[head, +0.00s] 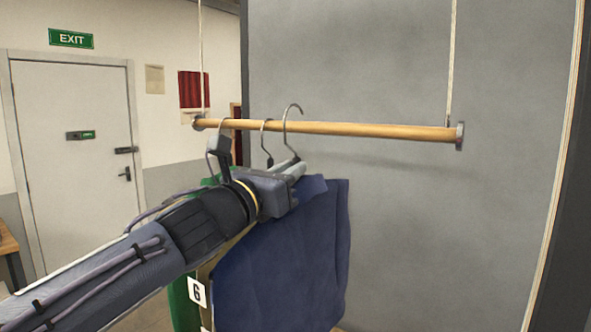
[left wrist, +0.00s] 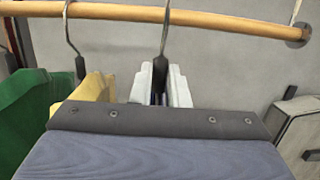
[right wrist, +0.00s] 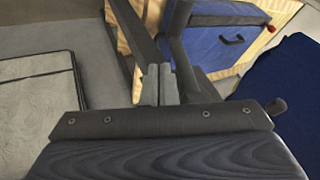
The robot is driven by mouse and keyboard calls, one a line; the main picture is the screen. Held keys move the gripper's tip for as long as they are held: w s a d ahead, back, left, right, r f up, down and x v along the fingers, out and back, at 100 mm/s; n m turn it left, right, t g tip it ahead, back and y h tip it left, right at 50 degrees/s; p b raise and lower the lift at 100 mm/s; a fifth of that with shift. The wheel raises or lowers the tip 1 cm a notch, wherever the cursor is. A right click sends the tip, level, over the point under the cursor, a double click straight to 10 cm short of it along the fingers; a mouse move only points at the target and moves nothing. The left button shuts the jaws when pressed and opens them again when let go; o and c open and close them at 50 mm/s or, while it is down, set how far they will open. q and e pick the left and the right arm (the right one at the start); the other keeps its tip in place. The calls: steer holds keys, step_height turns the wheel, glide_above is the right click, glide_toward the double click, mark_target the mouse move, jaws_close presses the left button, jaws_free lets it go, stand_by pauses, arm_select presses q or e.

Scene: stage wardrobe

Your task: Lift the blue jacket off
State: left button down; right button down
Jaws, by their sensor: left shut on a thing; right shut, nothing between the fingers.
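The blue jacket (head: 290,262) hangs below a dark hanger with a metal hook (head: 285,125). In the head view the hook's curve stands above the wooden rail (head: 380,131), higher than the other hooks, and its shank crosses in front of the rail. My left gripper (head: 298,170) is shut at the hanger's neck, just above the jacket's top. In the left wrist view the pale fingers (left wrist: 162,88) close around the dark neck, and the jacket is hidden. My right gripper (right wrist: 158,88) is shut and empty, out of the head view.
Two cords hold the rail. A grey panel (head: 400,220) stands behind. A blue case (right wrist: 225,45) shows in the right wrist view.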

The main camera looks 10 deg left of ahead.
arm_select(q)
steer(key=r+p+v, duration=0.1)
steer(key=v, duration=0.3)
steer(key=r+p+v, duration=0.1)
steer(key=p+v, duration=0.1)
steer(key=v, duration=0.3)
steer(key=r+p+v, duration=0.1)
steer(key=v, duration=0.4)
steer(key=shift+s+a, duration=0.1)
steer(key=shift+s, duration=0.2)
steer(key=r+v, duration=0.2)
steer(key=v, duration=0.8)
steer(key=shift+s+a, duration=0.3)
steer(key=shift+s, duration=0.25)
